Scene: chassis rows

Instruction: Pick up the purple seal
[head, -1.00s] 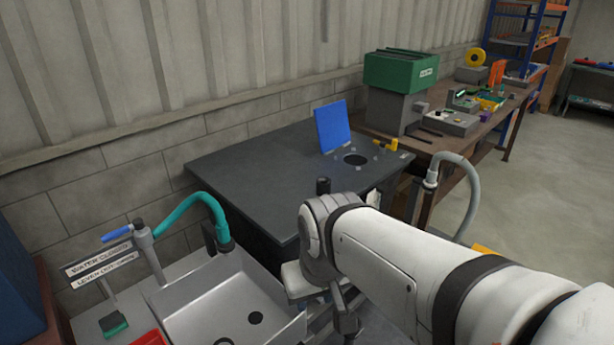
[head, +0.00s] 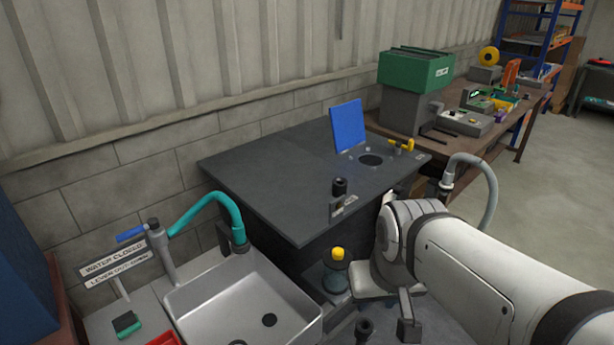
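A small purple patch (head: 505,107) shows beside the green tray on the far workbench. It is too small to tell whether it is the purple seal, and no other purple thing is clear. My gripper (head: 406,328) hangs at the end of my white arm, low at the bottom of the head view. It is far from the purple patch, and its fingers are too hidden to tell open from shut.
A dark cabinet top (head: 270,180) with an upright blue panel (head: 348,125) and a round hole stands ahead. A steel sink (head: 235,300) is at lower left. A green-topped machine (head: 415,68) stands on the workbench (head: 470,150). A grey hose (head: 487,185) arches beside my arm.

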